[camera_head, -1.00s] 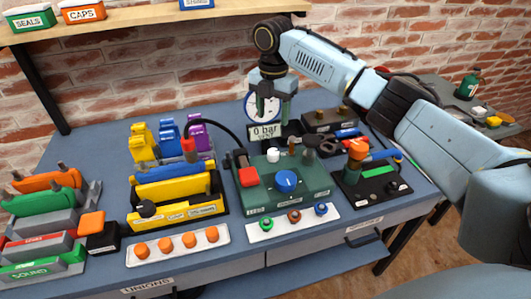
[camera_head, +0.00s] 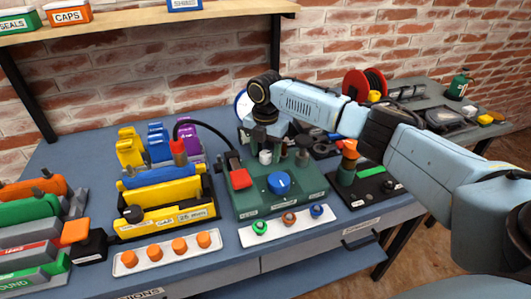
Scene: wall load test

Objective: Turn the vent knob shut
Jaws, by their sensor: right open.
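The green test box (camera_head: 245,211) stands on the blue bench. It has a large blue knob (camera_head: 279,183) on top, a red square button (camera_head: 240,179), a small white cap (camera_head: 265,157) and a dark round knob (camera_head: 303,141) at its back right. The labels are too small to read, so I cannot tell which is the vent knob. My right gripper (camera_head: 267,149) points down, open, over the back of the box by the white cap. Whether it touches anything is hidden. The gauge (camera_head: 242,104) behind is mostly covered by my arm. My left gripper is out of view.
A black hose (camera_head: 207,124) arches from a red fitting left of the box. Yellow holders (camera_head: 166,215) stand left, and a black panel (camera_head: 373,188) with an orange-topped post stands right. White strips with coloured buttons lie in front. A shelf (camera_head: 150,22) hangs above.

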